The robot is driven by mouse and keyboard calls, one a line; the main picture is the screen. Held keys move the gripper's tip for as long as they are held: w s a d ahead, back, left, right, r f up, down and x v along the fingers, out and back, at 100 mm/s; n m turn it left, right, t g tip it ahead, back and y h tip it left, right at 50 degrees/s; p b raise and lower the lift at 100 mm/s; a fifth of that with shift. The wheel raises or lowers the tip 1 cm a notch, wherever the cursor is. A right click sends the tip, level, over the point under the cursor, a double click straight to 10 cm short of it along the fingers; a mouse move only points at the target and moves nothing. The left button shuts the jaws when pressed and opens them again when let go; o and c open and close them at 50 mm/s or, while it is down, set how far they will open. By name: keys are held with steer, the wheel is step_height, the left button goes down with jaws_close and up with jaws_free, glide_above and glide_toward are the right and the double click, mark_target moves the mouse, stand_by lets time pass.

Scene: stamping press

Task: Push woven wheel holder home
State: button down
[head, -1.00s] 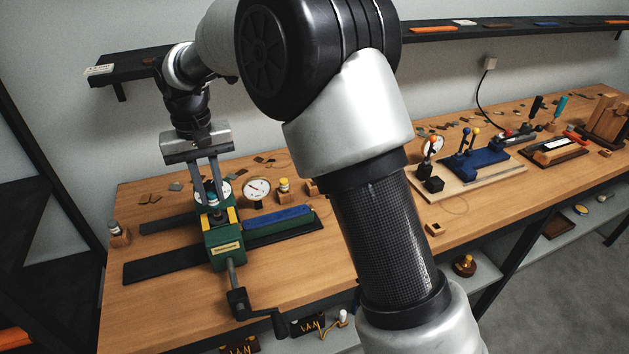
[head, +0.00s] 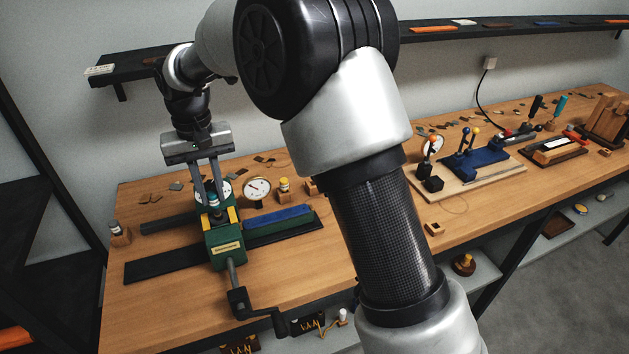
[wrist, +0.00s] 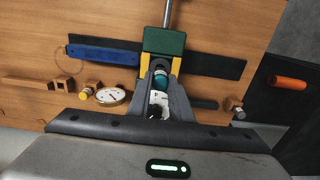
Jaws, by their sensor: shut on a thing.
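The press (head: 225,246) is a green block with yellow side guides, standing on the bench at the left. The fingers are shut on a small holder (head: 213,198) with a teal band. In the wrist view the holder's teal part (wrist: 161,82) shows between the fingertips, at the press (wrist: 164,42). The fingers hide most of the holder, so its mark and how deep it sits cannot be told.
A crank handle (head: 240,300) reaches over the bench's front edge. Another capped holder (head: 119,234) stands at the left.

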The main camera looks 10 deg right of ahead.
steer(key=shift+f, duration=0.15)
steer(key=shift+f+b, duration=0.85)
steer(key=shift+f, duration=0.75)
steer(key=c, duration=1.5)
jaws_free()
step_height(320, 180, up, 17)
steer(key=shift+r+p, duration=0.15)
steer(key=shift+p, duration=0.8)
